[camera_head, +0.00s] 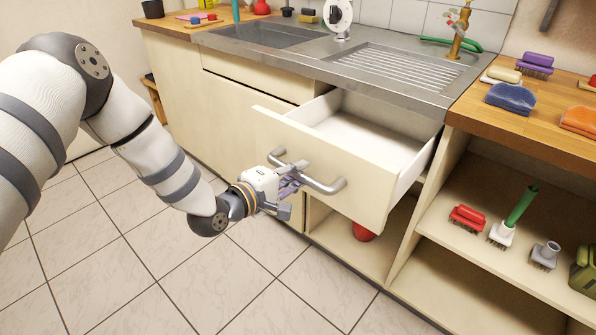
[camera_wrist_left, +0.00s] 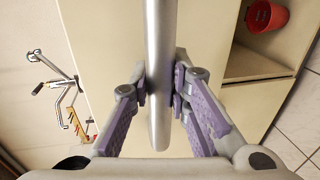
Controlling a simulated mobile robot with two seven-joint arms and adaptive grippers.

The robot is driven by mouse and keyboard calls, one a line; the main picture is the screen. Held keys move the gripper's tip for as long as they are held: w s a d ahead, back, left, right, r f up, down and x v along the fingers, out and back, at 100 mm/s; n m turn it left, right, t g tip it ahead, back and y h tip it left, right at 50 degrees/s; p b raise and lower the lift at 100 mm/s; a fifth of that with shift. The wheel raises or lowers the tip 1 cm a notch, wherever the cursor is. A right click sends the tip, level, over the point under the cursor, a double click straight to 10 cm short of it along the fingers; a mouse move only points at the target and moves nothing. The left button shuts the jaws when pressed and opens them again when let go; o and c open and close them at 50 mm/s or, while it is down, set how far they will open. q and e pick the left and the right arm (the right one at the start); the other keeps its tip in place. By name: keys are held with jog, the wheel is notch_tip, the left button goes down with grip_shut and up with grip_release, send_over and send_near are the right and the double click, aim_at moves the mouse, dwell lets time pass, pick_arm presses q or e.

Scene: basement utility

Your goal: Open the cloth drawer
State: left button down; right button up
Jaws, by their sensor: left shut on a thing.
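The cloth drawer (camera_head: 332,153) is a cream drawer under the sink counter. It stands pulled out, and its inside shows bare and empty. A grey bar handle (camera_head: 324,187) runs across its front. My left gripper (camera_head: 290,178) is at the handle in the head view. In the left wrist view the purple-padded fingers (camera_wrist_left: 162,95) are shut on the handle bar (camera_wrist_left: 158,60), one on each side of it. My right gripper is not in view.
The sink counter (camera_head: 330,62) is above the drawer. An open shelf (camera_head: 500,255) with several brushes is at the right. A red bucket (camera_head: 363,232) stands in the compartment below the drawer. The tiled floor (camera_head: 130,265) in front is clear.

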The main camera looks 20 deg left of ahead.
pick_arm(q)
jog(key=c, duration=1.5)
grip_release()
jog(key=v, duration=1.2)
